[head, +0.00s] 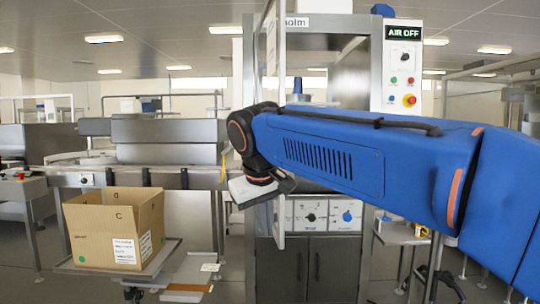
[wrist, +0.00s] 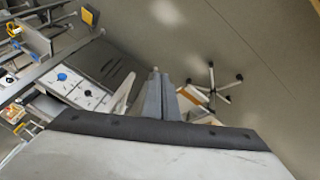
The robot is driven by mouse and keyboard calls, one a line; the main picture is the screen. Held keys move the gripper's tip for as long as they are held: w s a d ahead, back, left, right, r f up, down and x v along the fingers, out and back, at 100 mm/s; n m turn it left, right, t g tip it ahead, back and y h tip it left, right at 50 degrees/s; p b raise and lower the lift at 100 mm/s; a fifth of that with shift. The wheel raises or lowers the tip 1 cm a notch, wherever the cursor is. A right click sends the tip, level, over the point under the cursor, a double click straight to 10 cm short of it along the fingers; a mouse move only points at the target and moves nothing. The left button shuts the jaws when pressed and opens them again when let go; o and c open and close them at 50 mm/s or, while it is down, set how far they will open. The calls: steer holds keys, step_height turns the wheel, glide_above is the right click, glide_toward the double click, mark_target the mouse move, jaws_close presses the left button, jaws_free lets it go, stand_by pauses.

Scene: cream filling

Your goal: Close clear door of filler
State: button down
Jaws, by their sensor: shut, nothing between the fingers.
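The filler (head: 310,255) is a steel cabinet machine in the centre of the head view. Its clear door (head: 281,50) stands open, seen nearly edge-on as a narrow pale-edged panel swung out toward me. My gripper (head: 284,186) is shut and empty, pointing down beside the lower part of the door. I cannot tell whether it touches the door. In the wrist view, my gripper's narrow grey fingers (wrist: 156,85) are together above the floor. The filler's knob panel (wrist: 85,95) lies to their left. My blue arm hides much of the filler's opening.
A cardboard box (head: 105,235) sits on a stand at the left, with a steel conveyor machine (head: 160,140) behind it. An AIR OFF control box (head: 403,60) is on the filler's right post. A wheeled stool base (wrist: 212,90) stands on open floor in the wrist view.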

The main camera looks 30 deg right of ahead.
steer(key=w+d+r+m+g+h, duration=0.15)
steer(key=w+r, duration=0.25)
steer(key=r, duration=0.4)
steer(key=w+d+r+m+h, duration=0.1)
steer(key=w+d+r+m, duration=0.1)
steer(key=w+r, duration=0.35)
steer(key=w+d+r+m+h, duration=0.1)
steer(key=w+r+h, duration=0.1)
steer(key=r, duration=0.7)
steer(key=x, duration=1)
steer(key=shift+f+y, duration=0.1)
steer(key=shift+y, duration=0.15)
